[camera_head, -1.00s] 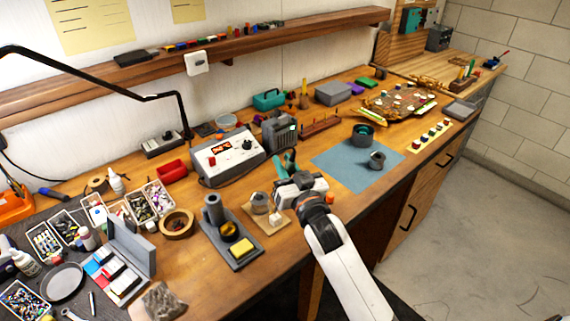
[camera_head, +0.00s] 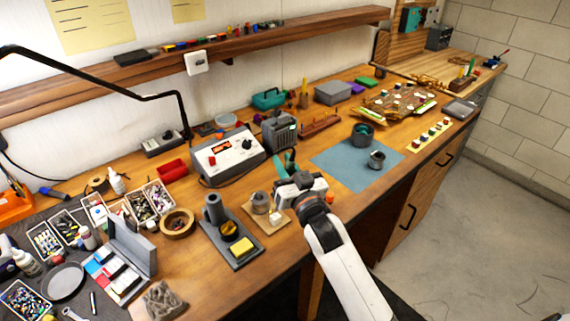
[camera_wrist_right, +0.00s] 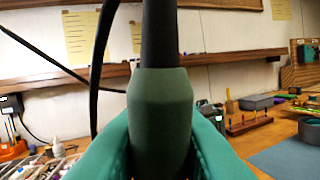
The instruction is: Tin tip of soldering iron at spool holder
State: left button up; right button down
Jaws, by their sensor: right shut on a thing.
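My right gripper (camera_head: 285,163) has teal fingers and is shut on the soldering iron (camera_wrist_right: 160,105). The iron's dark green handle stands upright between the fingers in the right wrist view, with a black part above it. Its tip is not visible in either view. The spool holder (camera_head: 277,218) appears to be the small wooden base with a grey spool (camera_head: 260,203) on it, just left of and in front of my right gripper. A small pale block sits at its front right. My left gripper is not in view.
The iron stand (camera_head: 235,258) with a yellow sponge (camera_head: 241,246) is left of the spool base. The soldering station (camera_head: 228,155) stands behind. A blue mat (camera_head: 345,172) with two dark round items lies right of my gripper. Parts trays crowd the left.

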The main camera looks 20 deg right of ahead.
jog(key=shift+f+b, duration=0.4)
jog(key=shift+f, duration=0.2)
dwell(0.8)
jog(key=shift+p, duration=0.35)
dwell(2.0)
dwell(1.0)
notch_tip(320, 180, up, 6)
jog(key=p, duration=0.6)
dwell(0.4)
